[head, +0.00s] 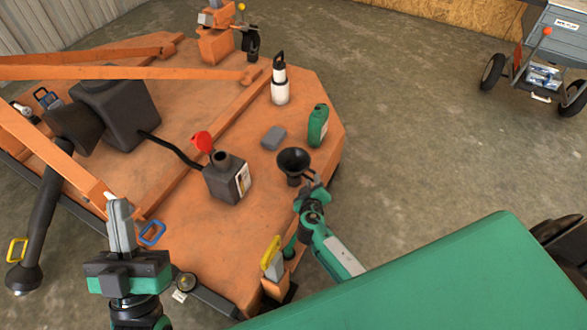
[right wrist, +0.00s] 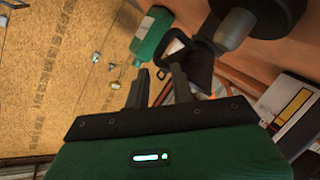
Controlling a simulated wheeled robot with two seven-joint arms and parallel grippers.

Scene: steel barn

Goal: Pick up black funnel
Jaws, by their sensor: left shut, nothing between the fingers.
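The black funnel (head: 293,162) stands on the orange deck near its right edge, wide mouth up. My right gripper (head: 313,182) is just in front and right of the funnel in the head view. Its two fingers (right wrist: 158,80) are apart, with nothing visibly gripped between them. A dark loop, perhaps the funnel's handle, lies just beyond the fingertips. My left gripper (head: 119,210) is shut and empty at the lower left, far from the funnel.
A green bottle (head: 318,126) stands behind the funnel; it also shows in the right wrist view (right wrist: 152,36). A white-and-black bottle (head: 280,85) stands farther back. Orange bars cross the deck's left side.

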